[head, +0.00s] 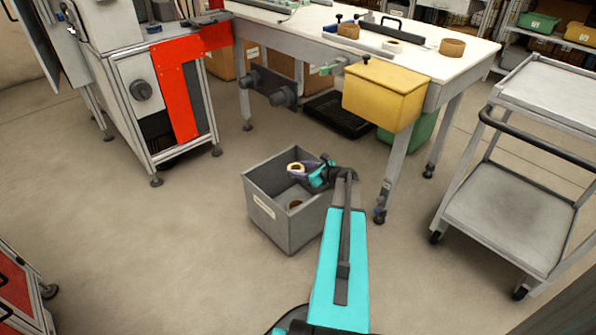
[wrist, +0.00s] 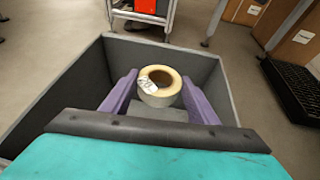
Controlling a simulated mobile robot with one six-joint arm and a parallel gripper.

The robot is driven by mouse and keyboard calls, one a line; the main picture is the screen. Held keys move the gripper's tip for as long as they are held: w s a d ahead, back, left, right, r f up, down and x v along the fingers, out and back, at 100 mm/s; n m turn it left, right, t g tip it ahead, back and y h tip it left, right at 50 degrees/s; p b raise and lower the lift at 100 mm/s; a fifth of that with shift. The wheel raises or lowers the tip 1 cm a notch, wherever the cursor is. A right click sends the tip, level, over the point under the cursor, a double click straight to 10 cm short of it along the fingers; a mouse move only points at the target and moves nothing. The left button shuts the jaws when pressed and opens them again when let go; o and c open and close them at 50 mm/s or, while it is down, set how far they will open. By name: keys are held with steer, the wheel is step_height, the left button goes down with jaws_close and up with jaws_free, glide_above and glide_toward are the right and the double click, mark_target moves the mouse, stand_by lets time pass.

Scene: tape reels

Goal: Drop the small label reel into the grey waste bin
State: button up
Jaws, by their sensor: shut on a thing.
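The small label reel (wrist: 160,94) is a cream ring with a brown core and a white printed tag. My gripper (wrist: 160,98) is shut on it, with one purple finger on each side. In the head view the reel (head: 294,168) and my gripper (head: 302,171) are over the grey waste bin (head: 270,222). The bin is an open square box on the floor with a pale label on its front. The wrist view also shows the bin's walls (wrist: 70,92) around the fingers. A small brown ring (head: 294,204) shows inside the bin; its lower part is hidden.
A white workbench (head: 425,62) with reels on top stands behind, with a yellow box (head: 385,92) at its front edge. A grey trolley (head: 505,215) stands at right. Floor left of the bin is clear.

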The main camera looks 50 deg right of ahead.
steer(key=o, duration=1.1)
steer(key=shift+o, duration=0.2)
steer(key=p+v, duration=0.4)
steer(key=v, duration=1)
steer(key=shift+w, duration=0.1)
